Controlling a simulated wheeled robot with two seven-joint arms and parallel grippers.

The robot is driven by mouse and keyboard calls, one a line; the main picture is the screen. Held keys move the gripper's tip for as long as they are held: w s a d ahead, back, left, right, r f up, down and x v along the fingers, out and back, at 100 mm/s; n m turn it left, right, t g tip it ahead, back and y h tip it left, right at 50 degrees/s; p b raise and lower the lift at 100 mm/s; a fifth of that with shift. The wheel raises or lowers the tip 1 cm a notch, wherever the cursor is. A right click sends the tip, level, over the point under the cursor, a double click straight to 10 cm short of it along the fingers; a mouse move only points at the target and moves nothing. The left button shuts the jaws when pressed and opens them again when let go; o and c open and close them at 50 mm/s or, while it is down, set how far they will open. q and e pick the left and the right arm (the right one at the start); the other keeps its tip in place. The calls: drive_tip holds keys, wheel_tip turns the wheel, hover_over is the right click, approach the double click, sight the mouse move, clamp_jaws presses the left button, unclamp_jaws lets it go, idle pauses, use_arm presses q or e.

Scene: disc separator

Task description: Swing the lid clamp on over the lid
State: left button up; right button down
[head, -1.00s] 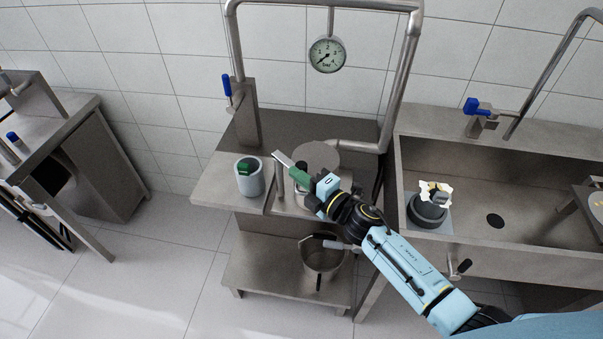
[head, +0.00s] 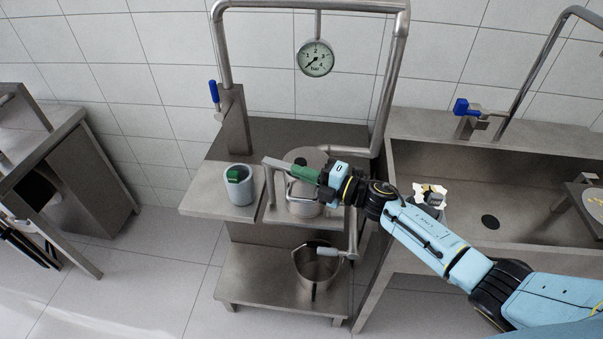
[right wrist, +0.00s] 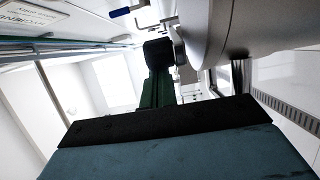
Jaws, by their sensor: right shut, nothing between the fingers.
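The separator vessel (head: 303,208) stands on the steel stand under the pipe frame, with its round grey lid (head: 308,153) on top. An angled grey metal bar, which looks like the lid clamp (head: 271,182), is at the vessel's left front, partly hidden by my right gripper. My right gripper (head: 291,170) is shut and empty, its green fingers pointing left across the front of the lid, close to the bar. I cannot tell whether they touch it. In the right wrist view the dark fingers (right wrist: 160,55) lie together beside a large rounded metal surface. My left gripper is not in view.
A grey cup (head: 238,200) holding a green item stands left of the vessel. A metal pot (head: 318,270) sits on the lower shelf. A pressure gauge (head: 316,58) hangs above. A sink (head: 480,180) is at right; pipes (head: 395,85) stand close behind the vessel.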

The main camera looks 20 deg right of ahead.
drive_tip(key=shift+d, duration=0.15)
drive_tip(key=a, duration=0.1)
drive_tip(key=s+a+p, duration=0.1)
drive_tip(key=s+a, duration=0.1)
drive_tip(key=a, duration=0.1)
drive_tip(key=shift+s+r+p, duration=0.1)
drive_tip(key=shift+r+p, duration=0.05)
drive_tip(key=shift+p, duration=0.15)
drive_tip(key=w+d+b+v, duration=0.1)
drive_tip(key=v, duration=0.9)
drive_tip(key=shift+s, duration=0.1)
